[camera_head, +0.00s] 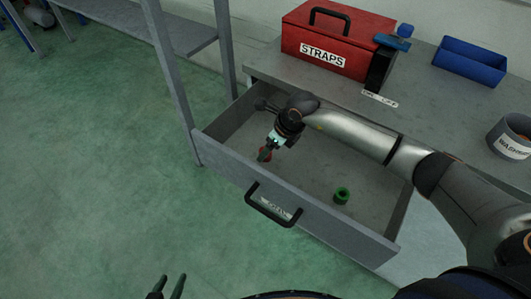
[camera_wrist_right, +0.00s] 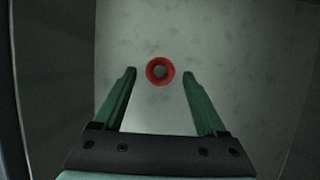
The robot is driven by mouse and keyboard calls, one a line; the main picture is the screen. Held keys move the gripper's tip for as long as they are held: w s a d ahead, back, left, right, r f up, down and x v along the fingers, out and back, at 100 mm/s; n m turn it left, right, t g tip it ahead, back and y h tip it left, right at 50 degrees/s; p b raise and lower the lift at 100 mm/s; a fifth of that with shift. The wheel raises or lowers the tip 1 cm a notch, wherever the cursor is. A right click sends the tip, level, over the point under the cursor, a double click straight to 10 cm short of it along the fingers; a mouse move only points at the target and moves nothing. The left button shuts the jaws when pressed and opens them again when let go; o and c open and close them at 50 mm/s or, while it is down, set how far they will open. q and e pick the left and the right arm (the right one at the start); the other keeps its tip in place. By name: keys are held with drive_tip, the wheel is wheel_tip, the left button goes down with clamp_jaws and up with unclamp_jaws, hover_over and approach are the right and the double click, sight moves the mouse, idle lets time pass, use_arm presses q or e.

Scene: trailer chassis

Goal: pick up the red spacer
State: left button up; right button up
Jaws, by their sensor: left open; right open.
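The red spacer (camera_wrist_right: 151,79) is a small ring lying on the floor of the open drawer. In the right wrist view it shows between the fingertips of my right gripper (camera_wrist_right: 160,74), with a gap on each side. The fingers are open, and I cannot tell their height above the ring. In the head view my right arm reaches into the drawer from the right, and the red spacer (camera_head: 267,156) is partly hidden behind that gripper's fingers. My left gripper (camera_head: 168,282) is at the bottom edge, left of centre, its fingers apart and empty, away from the drawer.
The grey drawer (camera_head: 290,225) has walls around the spacer and a black front handle (camera_head: 270,213). A green spacer (camera_head: 342,201) lies in its right part. On the bench stand a red STRAPS box (camera_head: 300,57), a blue bin (camera_head: 468,65) and a washer pot (camera_head: 500,150). Shelf posts (camera_head: 178,85) rise at left.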

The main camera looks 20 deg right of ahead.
drive_tip(key=shift+x, duration=1.05)
clamp_jaws()
drive_tip(key=shift+r, duration=0.1)
